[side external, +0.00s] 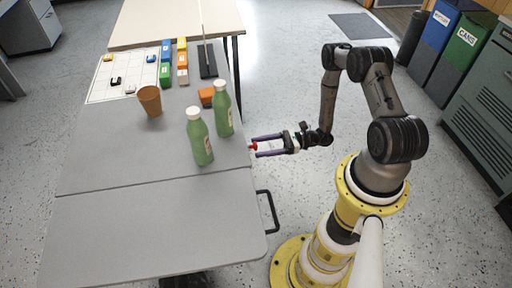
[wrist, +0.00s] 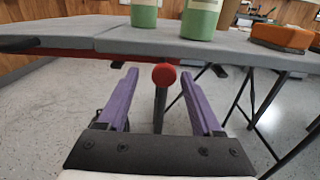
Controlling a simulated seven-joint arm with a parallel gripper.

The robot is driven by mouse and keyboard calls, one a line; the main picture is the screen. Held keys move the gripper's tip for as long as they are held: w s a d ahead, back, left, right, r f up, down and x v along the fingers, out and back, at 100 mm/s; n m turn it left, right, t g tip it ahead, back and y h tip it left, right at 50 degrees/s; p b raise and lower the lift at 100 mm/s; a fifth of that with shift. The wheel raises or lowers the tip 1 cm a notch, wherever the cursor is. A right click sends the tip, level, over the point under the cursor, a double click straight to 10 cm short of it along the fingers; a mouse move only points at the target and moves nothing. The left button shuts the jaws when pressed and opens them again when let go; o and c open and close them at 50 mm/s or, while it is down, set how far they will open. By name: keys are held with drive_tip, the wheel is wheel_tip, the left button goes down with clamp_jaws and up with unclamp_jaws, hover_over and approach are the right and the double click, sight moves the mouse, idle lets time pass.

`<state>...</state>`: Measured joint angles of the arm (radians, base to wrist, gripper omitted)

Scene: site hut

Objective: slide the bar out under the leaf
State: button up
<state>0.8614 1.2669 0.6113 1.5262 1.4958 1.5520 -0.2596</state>
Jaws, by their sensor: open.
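The bar shows as a round red knob (wrist: 163,75) at the table's side edge; the knob also shows in the side view (side external: 254,147). The rest of the bar is hidden behind the knob and under the tabletop. The grey leaf (side external: 150,225) is the near part of the table, past a seam, and looks level with the main top (side external: 100,160). My gripper (side external: 256,147) is open beside the table edge. In the wrist view, its purple fingers stand left and right of the knob, with gaps on both sides.
Two green bottles (side external: 199,137) (side external: 222,108) stand near the table edge by my gripper. An orange block (side external: 206,97) and a brown cup (side external: 150,101) are behind them. A black handle (side external: 268,211) sticks out from the leaf's side. The leaf's top is bare.

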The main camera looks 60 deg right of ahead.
drive_tip(key=shift+v, duration=2.6)
drive_tip(key=s+a+r+n+g+h, duration=0.1)
drive_tip(key=a+r+n+g, duration=0.3)
drive_tip(key=r+n+g, duration=0.6)
drive_tip(key=a+r+n+g+h, duration=0.1)
drive_tip(key=a+r+n+g, duration=0.4)
drive_tip(key=r, duration=0.8)
drive_tip(key=s+a+r+n+t+h, duration=0.1)
drive_tip(key=s+r+n+t+h, duration=0.6)
drive_tip(key=r, duration=0.8)
drive_tip(key=s+n+h, duration=0.3)
drive_tip(key=s+n, duration=0.2)
drive_tip(key=s, duration=0.1)
drive_tip(key=shift+s+a+r+t+h, duration=0.25)
drive_tip(key=shift+s+r+t+h, duration=0.1)
drive_tip(key=shift+s+t+h, duration=0.05)
